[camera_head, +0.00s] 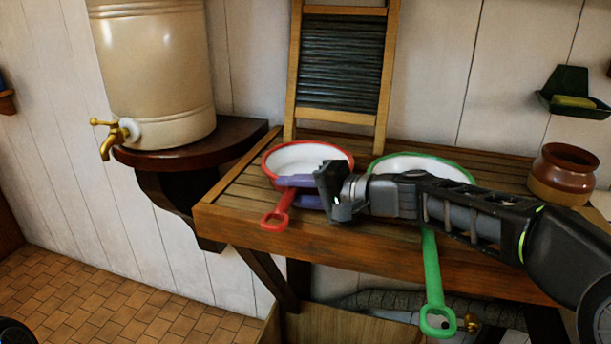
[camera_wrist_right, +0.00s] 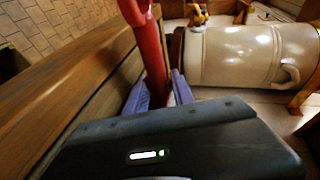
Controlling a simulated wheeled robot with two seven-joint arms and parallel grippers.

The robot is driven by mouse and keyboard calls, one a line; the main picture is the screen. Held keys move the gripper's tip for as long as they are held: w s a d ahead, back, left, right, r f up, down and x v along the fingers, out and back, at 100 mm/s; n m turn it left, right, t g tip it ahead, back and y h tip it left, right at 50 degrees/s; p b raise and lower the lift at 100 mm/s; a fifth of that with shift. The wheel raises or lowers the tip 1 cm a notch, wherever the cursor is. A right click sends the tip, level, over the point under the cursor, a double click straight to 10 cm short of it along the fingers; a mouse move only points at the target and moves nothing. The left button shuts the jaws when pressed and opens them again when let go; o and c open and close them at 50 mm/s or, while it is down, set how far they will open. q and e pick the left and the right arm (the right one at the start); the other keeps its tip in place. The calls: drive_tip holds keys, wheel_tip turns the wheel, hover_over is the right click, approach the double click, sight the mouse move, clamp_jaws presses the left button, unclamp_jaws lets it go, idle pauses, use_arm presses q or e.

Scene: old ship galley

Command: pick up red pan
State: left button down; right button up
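The red pan (camera_head: 309,149), white inside with a red rim, lies on the slatted wooden counter. Its red handle (camera_head: 276,213) points toward the front edge, and also shows in the right wrist view (camera_wrist_right: 152,50). My right gripper (camera_head: 292,191) reaches in from the right with its two purple fingers apart at the handle's root. In the right wrist view the fingers (camera_wrist_right: 160,92) show on either side of the handle; exact contact is unclear. The gripper hides part of the pan's near right side. My left gripper is not in view.
A green-rimmed pan (camera_head: 424,158) lies to the right, its green handle (camera_head: 431,270) hanging past the counter edge. A washboard (camera_head: 342,62) leans behind. A brown pot (camera_head: 564,173) stands at right. A cream water dispenser (camera_head: 155,70) with a brass tap stands on a shelf at left.

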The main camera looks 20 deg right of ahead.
clamp_jaws()
idle(1.3)
